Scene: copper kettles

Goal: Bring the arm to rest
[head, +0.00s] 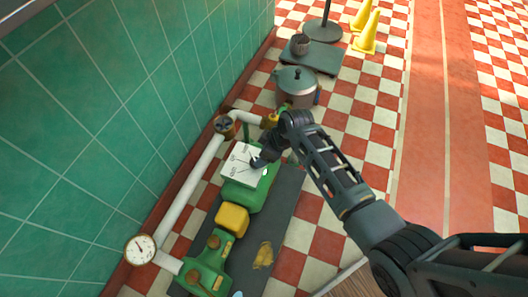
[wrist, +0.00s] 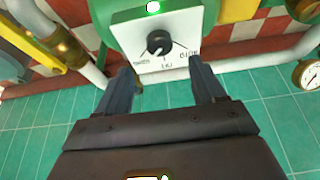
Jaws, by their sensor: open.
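My gripper (wrist: 163,88) is open in the wrist view, its two dark fingers apart and nothing between them. Just beyond the fingertips is a white control panel (wrist: 180,60) with a black knob (wrist: 159,43) and printed marks around it. I cannot tell whether the fingers touch the panel. In the head view my arm reaches from the lower right to the white panel (head: 243,165) on a green machine (head: 245,194). My gripper (head: 258,162) is at the panel's right side there, and its fingers are too small to read.
A green tiled wall (head: 120,90) with a pale pipe (head: 193,184) and a gauge (head: 140,249) runs along the left. A metal kettle (head: 295,88) stands beyond the machine. Yellow cones (head: 367,34) stand farther back. The checkered floor (head: 375,120) right of the kettle is clear.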

